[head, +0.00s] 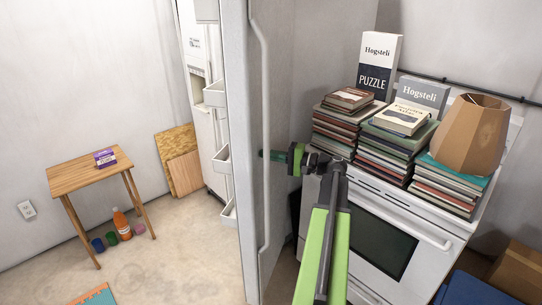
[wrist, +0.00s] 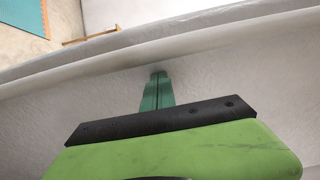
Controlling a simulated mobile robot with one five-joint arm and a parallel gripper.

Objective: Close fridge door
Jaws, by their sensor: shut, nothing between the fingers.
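The fridge door (head: 237,120) stands open and is seen nearly edge-on in the head view, its white inner bins facing left. A long white handle (head: 265,200) runs down its outer face. Part of the fridge body (head: 206,120) shows behind the door to the left. My gripper (head: 264,154) is shut and empty, on the outer side of the door at the handle's mid height. In the wrist view my green fingers (wrist: 158,78) point at the white door face (wrist: 220,85), close to the handle bar. I cannot tell whether they touch it.
A white stove (head: 390,230) stands right of my arm, with stacked books (head: 350,125), puzzle boxes (head: 380,60) and a lampshade (head: 470,133) on top. A small wooden table (head: 85,173) and bottle (head: 121,222) stand at left. Floor (head: 185,260) left of the door is mostly clear.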

